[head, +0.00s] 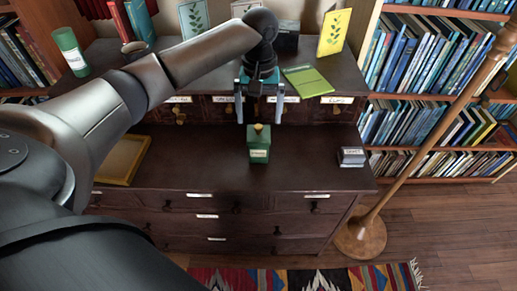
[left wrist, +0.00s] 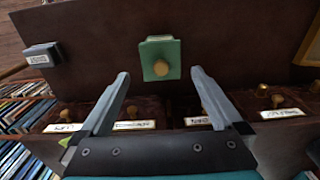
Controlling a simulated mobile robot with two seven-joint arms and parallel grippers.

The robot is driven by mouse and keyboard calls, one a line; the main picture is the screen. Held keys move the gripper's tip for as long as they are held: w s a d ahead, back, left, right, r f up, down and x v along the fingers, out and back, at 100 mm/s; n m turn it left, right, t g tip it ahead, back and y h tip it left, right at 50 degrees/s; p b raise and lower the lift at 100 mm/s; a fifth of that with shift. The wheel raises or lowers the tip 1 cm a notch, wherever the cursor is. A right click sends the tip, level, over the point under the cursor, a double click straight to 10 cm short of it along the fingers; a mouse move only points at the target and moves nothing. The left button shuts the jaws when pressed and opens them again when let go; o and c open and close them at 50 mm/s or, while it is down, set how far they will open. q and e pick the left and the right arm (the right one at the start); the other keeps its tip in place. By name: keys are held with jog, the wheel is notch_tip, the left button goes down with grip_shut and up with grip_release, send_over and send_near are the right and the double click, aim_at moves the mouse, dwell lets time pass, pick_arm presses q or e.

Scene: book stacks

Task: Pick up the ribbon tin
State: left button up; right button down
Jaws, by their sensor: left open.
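A small green tin (head: 259,150) with a gold knob on top and a pale label on its front stands upright on the dark cabinet top. The label is too small to read; I take it for the ribbon tin. My left gripper (head: 260,119) is open and empty, its two fingers pointing down just behind and above the tin. In the left wrist view the tin (left wrist: 160,49) shows beyond the open fingertips (left wrist: 160,74), centred between them, with a gap left. My right gripper is not in view.
A small dark labelled box (head: 351,157) sits right of the tin. A yellow tray (head: 122,165) lies at the left. Labelled drawers and a raised shelf with a green booklet (head: 308,80) stand behind. A wooden stand (head: 360,238) is at the right.

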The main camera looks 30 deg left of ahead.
aim_at(258, 127)
pick_arm(q)
notch_tip(258, 127, down, 4)
jog(key=shift+a+f+b, duration=0.1)
jog(key=shift+f+b, duration=0.05)
jog(key=shift+b, duration=0.45)
notch_tip(258, 127, down, 2)
jog(key=shift+f+b, duration=0.1)
jog(key=shift+b, duration=0.25)
notch_tip(258, 127, down, 3)
jog(key=shift+r+b, duration=0.1)
jog(key=shift+b, duration=0.8)
jog(key=shift+f+b, duration=0.3)
jog(key=shift+f, duration=0.8)
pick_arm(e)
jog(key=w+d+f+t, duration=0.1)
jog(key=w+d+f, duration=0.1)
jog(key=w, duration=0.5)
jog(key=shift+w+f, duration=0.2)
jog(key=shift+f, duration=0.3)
pick_arm(q)
jog(key=shift+c, duration=0.2)
jog(key=c, duration=1.2)
